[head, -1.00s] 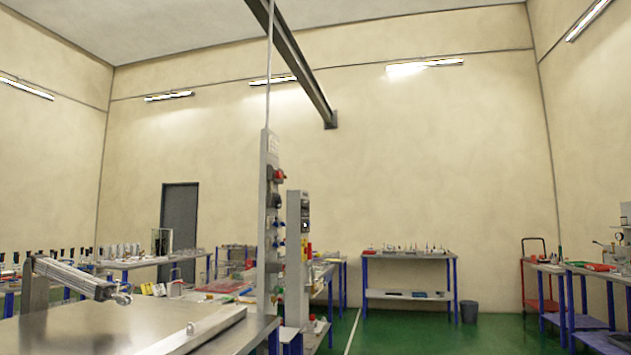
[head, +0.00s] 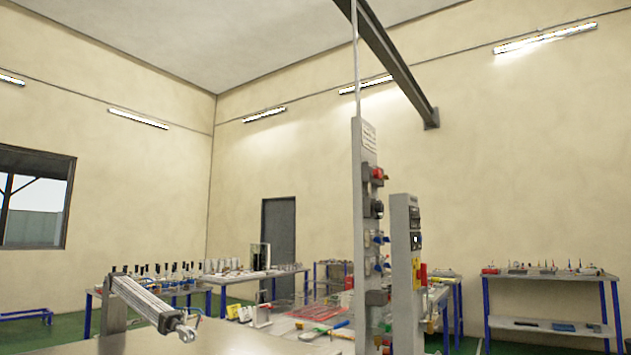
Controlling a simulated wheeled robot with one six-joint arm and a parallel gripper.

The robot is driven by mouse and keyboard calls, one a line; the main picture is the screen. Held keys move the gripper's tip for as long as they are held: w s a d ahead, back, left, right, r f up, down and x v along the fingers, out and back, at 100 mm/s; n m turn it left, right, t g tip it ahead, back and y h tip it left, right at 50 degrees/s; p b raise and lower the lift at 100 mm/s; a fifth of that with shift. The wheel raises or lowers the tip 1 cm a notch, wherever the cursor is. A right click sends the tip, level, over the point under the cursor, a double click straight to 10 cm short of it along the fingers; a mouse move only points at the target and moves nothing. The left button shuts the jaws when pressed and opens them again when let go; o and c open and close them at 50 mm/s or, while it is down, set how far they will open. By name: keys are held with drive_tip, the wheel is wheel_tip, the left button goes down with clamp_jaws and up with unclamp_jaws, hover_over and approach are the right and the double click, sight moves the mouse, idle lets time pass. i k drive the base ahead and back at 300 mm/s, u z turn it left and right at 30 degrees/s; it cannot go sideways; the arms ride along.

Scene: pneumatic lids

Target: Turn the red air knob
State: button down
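A red knob (head: 378,173) sits near the top of a tall grey column (head: 363,240), on its right side. Below it on the same column are a dark fitting (head: 376,208) and several smaller blue-handled fittings (head: 381,239). The column stands at the metal table, right of the picture's middle. My gripper is not in view, so its state is hidden.
A metal table (head: 225,340) fills the front, with a silver cylinder (head: 145,303) on a post at its left. A second grey post (head: 407,270) with switches stands just right of the column. Benches line the back. Green floor shows at the right.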

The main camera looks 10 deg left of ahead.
sight(377, 172)
drive_tip(key=z, duration=0.15)
drive_tip(key=i, duration=0.65)
drive_tip(key=z, duration=0.85)
drive_tip(key=i, duration=1.4)
drive_tip(key=u, duration=0.35)
